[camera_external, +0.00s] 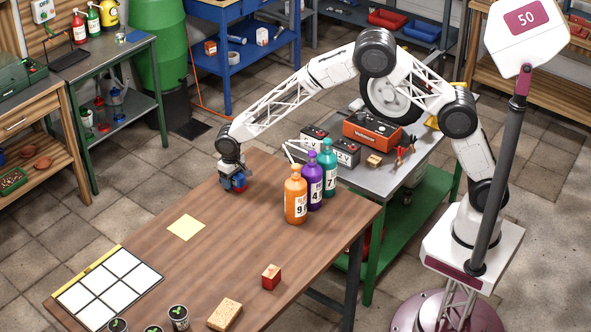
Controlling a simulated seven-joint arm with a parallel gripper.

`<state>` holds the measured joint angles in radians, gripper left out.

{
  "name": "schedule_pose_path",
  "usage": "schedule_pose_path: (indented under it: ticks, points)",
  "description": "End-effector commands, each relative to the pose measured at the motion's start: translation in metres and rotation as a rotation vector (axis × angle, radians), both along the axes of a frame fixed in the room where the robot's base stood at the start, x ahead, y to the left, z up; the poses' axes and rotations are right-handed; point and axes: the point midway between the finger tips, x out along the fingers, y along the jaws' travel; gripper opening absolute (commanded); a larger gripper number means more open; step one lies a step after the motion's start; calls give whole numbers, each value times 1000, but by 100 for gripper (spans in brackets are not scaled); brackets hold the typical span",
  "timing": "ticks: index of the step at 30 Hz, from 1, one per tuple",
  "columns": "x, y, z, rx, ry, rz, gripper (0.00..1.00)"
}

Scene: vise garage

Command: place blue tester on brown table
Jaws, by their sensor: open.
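The brown table (205,265) fills the middle and lower left of the external view. My gripper (235,186) is open, low over the far left part of the brown table. Small blue and red parts show at my gripper's end. I cannot tell whether they belong to my gripper or to the blue tester. The blue tester is not clearly seen anywhere else. The space between the fingertips is too small to make out.
Orange (296,200), purple (314,188) and teal (328,168) bottles stand right of my gripper. A yellow sheet (186,228), a white grid board (108,287), a red block (271,276), a sponge (225,314) and pots lie nearer. The table's middle is clear.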

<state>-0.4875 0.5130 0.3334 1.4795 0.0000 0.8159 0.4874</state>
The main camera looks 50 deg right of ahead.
Motion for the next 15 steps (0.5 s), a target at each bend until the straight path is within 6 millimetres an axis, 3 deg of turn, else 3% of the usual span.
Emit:
schedule_pose_path:
  ticks: [8,15]
  points:
    - [0,0,22,1,-2,0,66]
    - [0,0,58,1,-2,0,66]
